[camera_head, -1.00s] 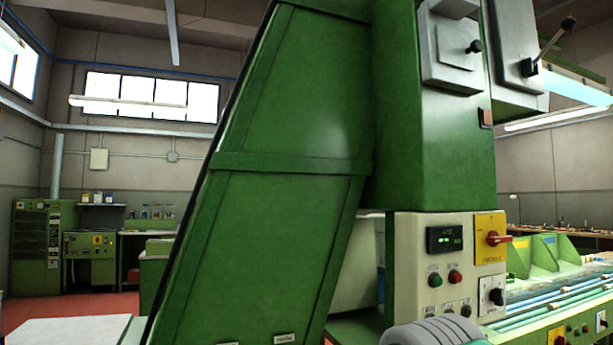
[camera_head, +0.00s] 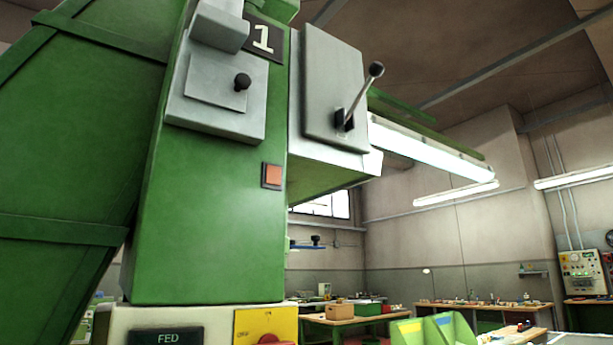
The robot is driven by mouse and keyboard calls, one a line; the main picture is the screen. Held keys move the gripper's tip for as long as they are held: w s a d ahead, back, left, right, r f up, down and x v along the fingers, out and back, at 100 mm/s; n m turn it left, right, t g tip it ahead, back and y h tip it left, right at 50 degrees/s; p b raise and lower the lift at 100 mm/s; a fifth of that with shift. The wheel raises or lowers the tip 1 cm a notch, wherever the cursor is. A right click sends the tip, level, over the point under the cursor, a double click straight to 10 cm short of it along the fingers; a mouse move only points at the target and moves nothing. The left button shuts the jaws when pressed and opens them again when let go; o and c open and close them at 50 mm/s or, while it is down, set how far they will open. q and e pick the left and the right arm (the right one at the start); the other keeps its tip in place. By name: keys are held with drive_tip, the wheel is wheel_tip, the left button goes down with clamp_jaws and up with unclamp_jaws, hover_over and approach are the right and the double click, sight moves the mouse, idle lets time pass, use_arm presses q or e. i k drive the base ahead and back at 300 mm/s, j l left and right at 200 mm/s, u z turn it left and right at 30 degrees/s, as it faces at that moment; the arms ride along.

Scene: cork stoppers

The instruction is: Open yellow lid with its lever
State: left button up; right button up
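No clear yellow lid shows. A yellow plate (camera_head: 258,323) marked OFF and ON sits at the bottom edge, on the front of the green machine (camera_head: 215,200). A red knob (camera_head: 270,343) on it is cut off by the frame. A lever (camera_head: 360,95) with a black ball knob sticks up to the right from a grey box (camera_head: 330,80) on the machine's upper right. I cannot tell whether this lever belongs to a lid. Neither of my grippers is in view.
A grey panel (camera_head: 215,115) with a small black knob and an orange-red button (camera_head: 272,175) are on the machine's front. A black FED display (camera_head: 166,337) is below. Workbenches (camera_head: 470,308) and green bins (camera_head: 425,328) stand to the right and behind.

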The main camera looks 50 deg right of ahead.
sight(377, 69)
drive_tip(key=k+l, duration=0.1)
drive_tip(key=l, duration=1)
drive_tip(key=k+l, duration=0.15)
drive_tip(key=l, duration=0.45)
drive_tip(key=k+l, duration=0.1)
drive_tip(key=l, duration=0.45)
drive_tip(key=k+l, duration=0.1)
drive_tip(key=l, duration=1)
drive_tip(key=k+l, duration=0.15)
drive_tip(key=l, duration=0.45)
